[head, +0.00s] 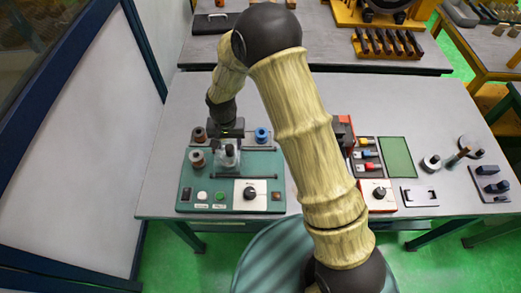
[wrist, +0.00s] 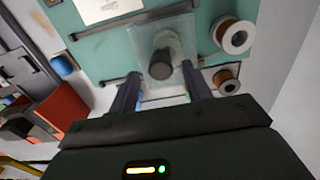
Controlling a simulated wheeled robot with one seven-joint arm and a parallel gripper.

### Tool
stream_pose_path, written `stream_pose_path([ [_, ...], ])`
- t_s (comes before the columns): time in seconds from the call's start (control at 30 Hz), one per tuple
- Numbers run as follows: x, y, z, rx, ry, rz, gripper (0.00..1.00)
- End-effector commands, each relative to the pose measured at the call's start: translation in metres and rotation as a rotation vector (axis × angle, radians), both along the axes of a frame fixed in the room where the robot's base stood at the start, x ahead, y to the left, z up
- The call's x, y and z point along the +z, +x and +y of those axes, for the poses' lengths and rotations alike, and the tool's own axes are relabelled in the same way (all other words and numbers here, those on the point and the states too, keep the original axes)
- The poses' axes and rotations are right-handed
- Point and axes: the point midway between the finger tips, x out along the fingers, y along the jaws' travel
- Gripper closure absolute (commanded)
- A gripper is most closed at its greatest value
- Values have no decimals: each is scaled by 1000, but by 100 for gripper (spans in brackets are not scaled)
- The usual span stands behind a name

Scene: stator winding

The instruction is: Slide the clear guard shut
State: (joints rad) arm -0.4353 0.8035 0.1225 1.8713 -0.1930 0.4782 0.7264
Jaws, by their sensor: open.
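The clear guard (wrist: 178,40) is a see-through panel over the middle of the teal winding station (wrist: 90,55). In the wrist view a round dark knob (wrist: 160,66) stands up on it, between my fingertips. In the head view the guard (head: 229,160) is small, and I cannot tell how far it is slid. My gripper (wrist: 161,74) is open, with one finger on each side of the knob. I cannot tell whether either finger touches it. In the head view my gripper (head: 226,129) is above the back of the station.
Dark rails (wrist: 130,21) cross the station. A red box (wrist: 62,108) stands nearby. The table (head: 165,185) is clear left of the station.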

Motion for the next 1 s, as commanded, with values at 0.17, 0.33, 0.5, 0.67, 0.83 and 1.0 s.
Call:
stream_pose_path([
  [0.17,14,0,0,0,0,0,51],
  [0.33,25,0,0,0,0,0,51],
  [0.5,32,0,0,0,0,0,51],
  [0.67,31,0,0,0,0,0,51],
  [0.83,31,0,0,0,0,0,51],
  [1.0,31,0,0,0,0,0,51],
])
